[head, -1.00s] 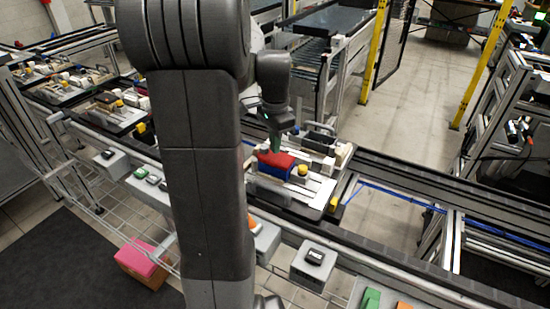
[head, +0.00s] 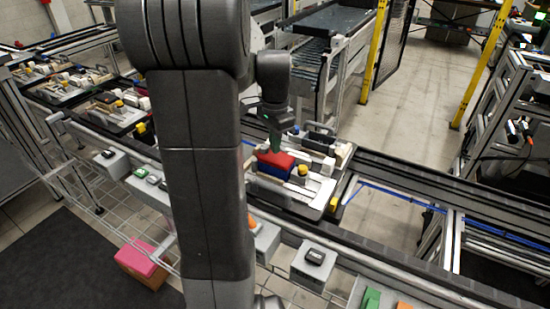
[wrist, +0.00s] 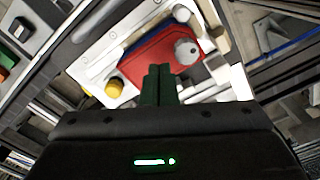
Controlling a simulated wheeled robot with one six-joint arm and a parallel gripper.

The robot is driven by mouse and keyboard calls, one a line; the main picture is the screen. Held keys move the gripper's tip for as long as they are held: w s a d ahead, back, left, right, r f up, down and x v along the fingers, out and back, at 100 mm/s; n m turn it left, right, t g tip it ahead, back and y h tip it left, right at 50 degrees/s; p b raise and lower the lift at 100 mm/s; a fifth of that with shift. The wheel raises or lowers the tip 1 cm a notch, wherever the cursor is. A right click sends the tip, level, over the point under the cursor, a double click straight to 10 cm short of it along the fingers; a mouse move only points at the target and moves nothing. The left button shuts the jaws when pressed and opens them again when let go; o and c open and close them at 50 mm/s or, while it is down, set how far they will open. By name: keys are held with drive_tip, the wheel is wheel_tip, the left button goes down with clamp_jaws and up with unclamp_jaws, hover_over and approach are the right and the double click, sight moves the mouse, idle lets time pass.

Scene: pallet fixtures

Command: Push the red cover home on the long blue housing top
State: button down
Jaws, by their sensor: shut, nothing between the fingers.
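The red cover (head: 277,160) sits on top of the long blue housing (head: 273,171) on the pale pallet plate. In the wrist view the red cover (wrist: 148,62) hides most of the housing; only a thin blue strip shows along its far edge. I cannot tell whether the cover is fully seated. My gripper (head: 277,150) points down over the cover. Its green fingers, also in the wrist view (wrist: 159,72), are together with nothing between them. Their tips are at the cover, seemingly touching it.
A yellow knob (head: 303,170) stands right of the housing. Dark and cream blocks (head: 320,138) stand behind on the same plate. Other loaded pallets (head: 112,112) are at left; the rail at right is clear.

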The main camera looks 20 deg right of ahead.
sight(275, 156)
drive_tip(key=shift+f, duration=0.1)
drive_tip(key=shift+f+b, duration=0.55)
drive_tip(key=shift+f, duration=0.2)
drive_tip(key=shift+f, duration=0.1)
idle(0.5)
wheel_tip(275, 156, up, 7)
drive_tip(key=p, duration=0.6)
idle(0.4)
wheel_tip(275, 156, down, 7)
drive_tip(key=b, duration=0.5)
drive_tip(key=shift+b, duration=0.4)
